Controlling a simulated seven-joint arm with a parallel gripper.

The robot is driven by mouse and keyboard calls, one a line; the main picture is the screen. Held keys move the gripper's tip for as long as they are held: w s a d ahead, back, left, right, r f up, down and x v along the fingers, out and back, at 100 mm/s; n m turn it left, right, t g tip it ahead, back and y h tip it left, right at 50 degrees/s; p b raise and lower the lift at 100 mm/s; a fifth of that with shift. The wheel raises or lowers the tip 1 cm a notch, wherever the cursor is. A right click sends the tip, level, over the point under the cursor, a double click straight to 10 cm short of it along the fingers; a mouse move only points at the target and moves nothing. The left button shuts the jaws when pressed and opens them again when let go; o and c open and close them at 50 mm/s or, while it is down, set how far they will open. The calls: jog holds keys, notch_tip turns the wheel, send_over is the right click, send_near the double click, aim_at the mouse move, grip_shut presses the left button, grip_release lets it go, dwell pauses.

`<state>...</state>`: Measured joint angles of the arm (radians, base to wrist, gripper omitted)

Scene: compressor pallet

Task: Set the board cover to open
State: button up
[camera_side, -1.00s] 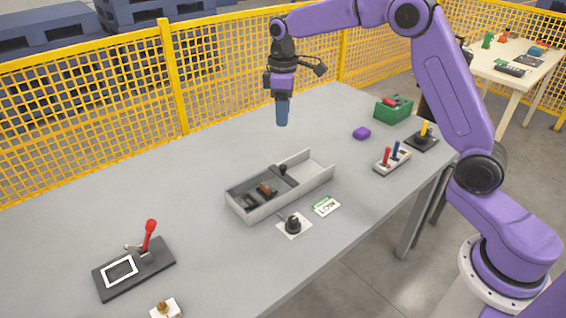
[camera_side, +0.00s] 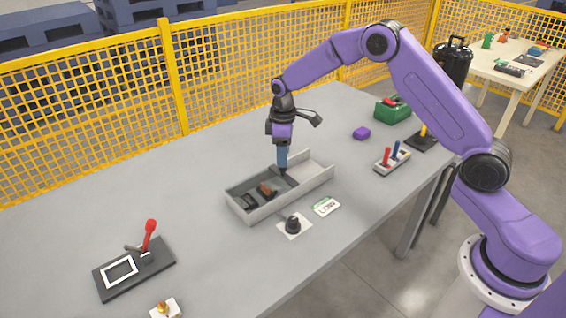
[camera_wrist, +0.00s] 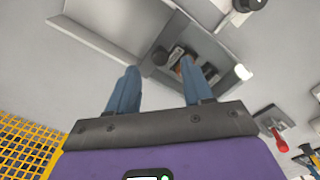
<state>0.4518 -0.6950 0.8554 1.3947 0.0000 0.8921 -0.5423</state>
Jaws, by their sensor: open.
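The board cover (camera_side: 292,179) is a dark grey panel lying across the middle of a long light-grey tray (camera_side: 241,213). In the wrist view the cover (camera_wrist: 183,36) carries a dark knob (camera_wrist: 160,56). To its left in the side view, part of the tray is uncovered and shows a board with brown and black parts (camera_side: 266,188). The tray's right part is bare. My gripper (camera_side: 282,170) points down at the cover, its fingertips at the knob's height. In the wrist view my gripper (camera_wrist: 159,68) is open, its fingers on either side of the knob, apart from it.
A black dial on a white plate (camera_side: 293,226) and a small label card (camera_side: 326,206) lie in front of the tray. A red lever on a dark base (camera_side: 149,236) stands at left.

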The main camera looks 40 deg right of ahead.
jog(key=shift+f, duration=1.95)
jog(key=shift+c, duration=0.4)
grip_shut()
jog(key=d, duration=1.5)
jog(key=shift+d, duration=0.35)
jog(key=shift+o, duration=0.4)
grip_release()
jog(key=shift+d, duration=0.1)
jog(key=shift+a, duration=0.2)
notch_tip(320, 180, up, 18)
jog(key=shift+f, duration=0.25)
